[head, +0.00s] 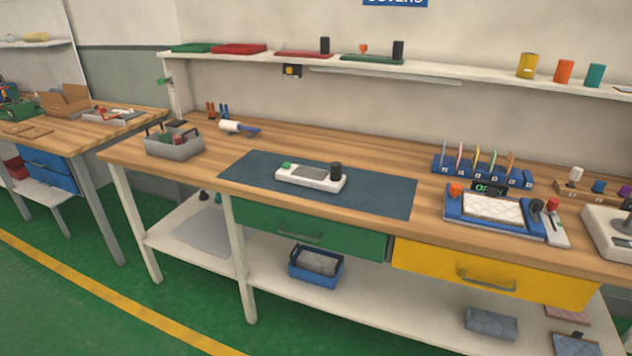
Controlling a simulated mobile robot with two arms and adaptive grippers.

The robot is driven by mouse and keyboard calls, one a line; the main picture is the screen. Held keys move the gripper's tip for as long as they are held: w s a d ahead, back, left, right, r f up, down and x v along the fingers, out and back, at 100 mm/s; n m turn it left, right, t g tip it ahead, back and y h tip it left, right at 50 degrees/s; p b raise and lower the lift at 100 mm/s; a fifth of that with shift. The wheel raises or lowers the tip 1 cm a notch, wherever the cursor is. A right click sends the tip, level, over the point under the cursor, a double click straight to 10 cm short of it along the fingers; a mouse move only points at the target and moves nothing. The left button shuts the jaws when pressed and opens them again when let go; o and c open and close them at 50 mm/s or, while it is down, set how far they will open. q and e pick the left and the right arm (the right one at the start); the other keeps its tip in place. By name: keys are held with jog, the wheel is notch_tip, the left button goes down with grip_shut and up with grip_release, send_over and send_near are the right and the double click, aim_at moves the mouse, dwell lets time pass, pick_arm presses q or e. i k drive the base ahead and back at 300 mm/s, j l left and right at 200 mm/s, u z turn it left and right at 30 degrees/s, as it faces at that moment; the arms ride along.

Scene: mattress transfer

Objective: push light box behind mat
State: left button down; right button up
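A dark blue-grey mat (382,192) lies flat on the wooden workbench. A white device (312,178) with a grey window, a green button and a black knob sits on the middle of the mat. To the right of the mat is a blue-framed unit (487,223) with a pale quilted pad (494,207) on it and a small dark display behind. I cannot tell for certain which of these is the light box. The bench strip behind the mat is bare wood. Neither of my grippers is in view.
A grey tote (174,145) stands left of the mat, with a white roller (230,127) behind it. A blue rack (482,172) with upright cards stands at the back right. A green drawer (309,228) and a yellow drawer (490,272) are shut below. Green floor lies in front.

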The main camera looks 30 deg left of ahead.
aim_at(333, 180)
jog(key=i+j+z, duration=0.1)
jog(key=j+z, duration=0.9)
jog(key=z, duration=0.15)
